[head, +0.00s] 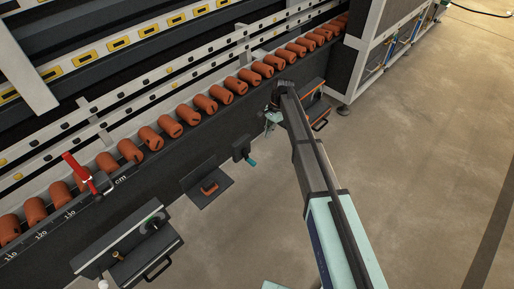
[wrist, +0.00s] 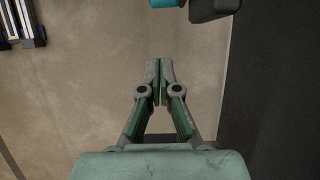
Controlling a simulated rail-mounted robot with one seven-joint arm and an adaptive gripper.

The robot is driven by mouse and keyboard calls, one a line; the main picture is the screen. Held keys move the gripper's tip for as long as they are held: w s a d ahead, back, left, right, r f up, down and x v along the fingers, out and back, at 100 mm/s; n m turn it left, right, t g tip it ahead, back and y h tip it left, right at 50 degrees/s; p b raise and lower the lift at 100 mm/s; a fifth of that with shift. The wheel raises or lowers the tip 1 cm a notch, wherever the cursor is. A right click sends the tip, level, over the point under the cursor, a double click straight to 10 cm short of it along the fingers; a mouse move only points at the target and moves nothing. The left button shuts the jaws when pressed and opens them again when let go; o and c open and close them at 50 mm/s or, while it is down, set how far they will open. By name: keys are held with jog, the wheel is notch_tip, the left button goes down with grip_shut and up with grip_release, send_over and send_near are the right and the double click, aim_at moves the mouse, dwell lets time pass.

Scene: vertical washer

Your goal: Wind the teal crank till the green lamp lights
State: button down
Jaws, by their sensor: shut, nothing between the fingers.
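The teal crank (head: 251,161) shows in the head view as a small teal handle on a dark mount (head: 240,147) on the machine's front rail. In the wrist view a teal piece (wrist: 166,3), likely its handle, is cut off by the top edge, beside a dark block (wrist: 213,8). My gripper (wrist: 160,68) is shut and empty, its fingertips together below the teal piece and apart from it in the picture. In the head view my gripper (head: 270,120) is partly hidden by my arm, right of the crank. I cannot make out a lit green lamp.
A row of orange rollers (head: 190,114) runs along the machine above the rail. A red-handled clamp (head: 78,170) is at left. A panel with a dark knob (head: 152,222) is at lower left, and a small dark plate (head: 208,186) lies between. The floor (head: 420,130) is open at right.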

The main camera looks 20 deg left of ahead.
jog(key=s+a+r+b+x, duration=0.1)
jog(key=s+x, duration=0.1)
jog(key=x, duration=1)
jog(key=shift+s+b, duration=0.15)
jog(key=shift+b, duration=0.2)
jog(key=shift+a, duration=0.1)
